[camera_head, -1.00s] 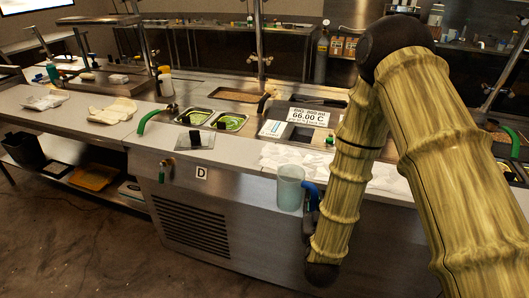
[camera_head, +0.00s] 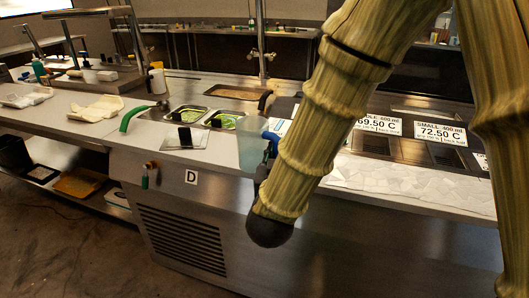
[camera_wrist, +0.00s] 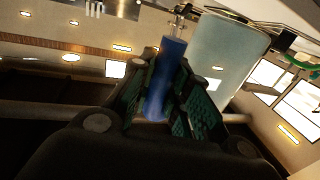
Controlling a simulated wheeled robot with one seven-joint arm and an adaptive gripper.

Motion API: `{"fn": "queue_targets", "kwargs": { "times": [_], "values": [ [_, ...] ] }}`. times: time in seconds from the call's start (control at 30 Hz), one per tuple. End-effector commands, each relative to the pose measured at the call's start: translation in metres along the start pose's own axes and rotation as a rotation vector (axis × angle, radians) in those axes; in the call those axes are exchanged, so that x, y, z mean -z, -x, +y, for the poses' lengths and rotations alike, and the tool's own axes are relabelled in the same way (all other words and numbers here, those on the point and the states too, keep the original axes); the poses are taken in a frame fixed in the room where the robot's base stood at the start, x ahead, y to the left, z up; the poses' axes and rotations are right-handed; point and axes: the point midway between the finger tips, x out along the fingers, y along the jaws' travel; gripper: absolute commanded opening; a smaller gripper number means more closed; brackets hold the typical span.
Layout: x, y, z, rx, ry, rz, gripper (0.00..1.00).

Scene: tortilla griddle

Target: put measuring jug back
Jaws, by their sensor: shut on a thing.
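The measuring jug (camera_head: 251,149) is pale and translucent with a blue handle (camera_head: 271,139). It is held roughly upright at the front edge of the counter, right of the D label, overlapping the worktop in the picture; I cannot tell the gap between them. My gripper (camera_head: 264,168) is shut on the handle, mostly hidden behind my arm. In the wrist view the blue handle (camera_wrist: 166,78) sits between the green-padded fingers, with the jug's clear body (camera_wrist: 226,52) beside it.
Inset pans with green contents (camera_head: 222,119), a dark flat device (camera_head: 184,138) and a green-handled utensil (camera_head: 133,117) lie near the jug. Price signs (camera_head: 435,134) stand at right, behind white sheets (camera_head: 420,183).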

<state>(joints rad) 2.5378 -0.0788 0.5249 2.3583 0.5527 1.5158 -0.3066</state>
Motion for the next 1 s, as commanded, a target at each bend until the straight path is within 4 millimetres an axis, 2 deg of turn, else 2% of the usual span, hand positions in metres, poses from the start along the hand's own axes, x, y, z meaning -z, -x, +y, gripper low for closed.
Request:
{"fn": "queue_targets", "kwargs": {
  "times": [0.17, 0.7, 0.8, 1.0],
  "values": [
    [0.001, -0.024, 0.003, -0.006, -0.002, 0.001, 0.0],
    [-0.01, -0.13, 0.005, -0.003, -0.002, 0.001, 0.0],
    [-0.012, -0.142, 0.005, -0.002, -0.001, 0.001, 0.0],
    [-0.013, -0.152, 0.005, -0.001, 0.0, 0.001, 0.0]
  ]
}}
